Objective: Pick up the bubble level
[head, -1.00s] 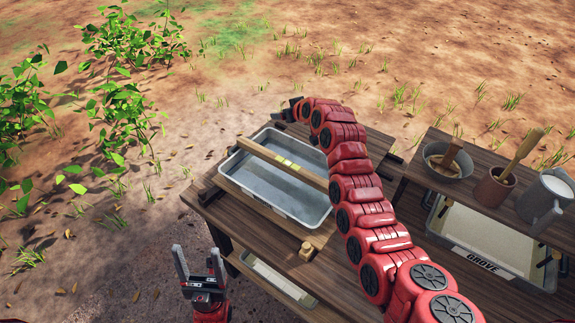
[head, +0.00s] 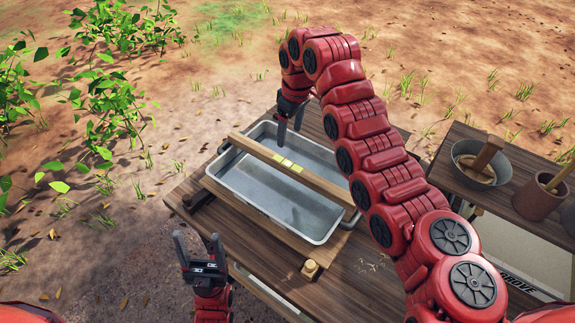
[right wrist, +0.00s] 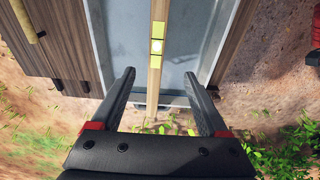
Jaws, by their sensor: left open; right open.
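The bubble level (head: 318,185) is a long wooden bar with yellow-green vials at its middle. It lies across the grey metal tray (head: 235,187), rim to rim, on the wooden table. In the right wrist view the level (right wrist: 157,85) runs upright through the picture, with its vials above the fingertips. My right gripper (head: 290,126) is above the tray's far side, its fingers pointing down. In the right wrist view its open fingers (right wrist: 158,78) stand on either side of the bar, not touching it. My left gripper (head: 200,248) is open and empty, left of the table.
A wooden side table at right holds a metal bowl (head: 463,172) with a wooden tool and a brown pot (head: 530,198). A small wooden peg (head: 311,269) stands at the table's near edge. Leafy plants (head: 105,95) grow on the ground at left.

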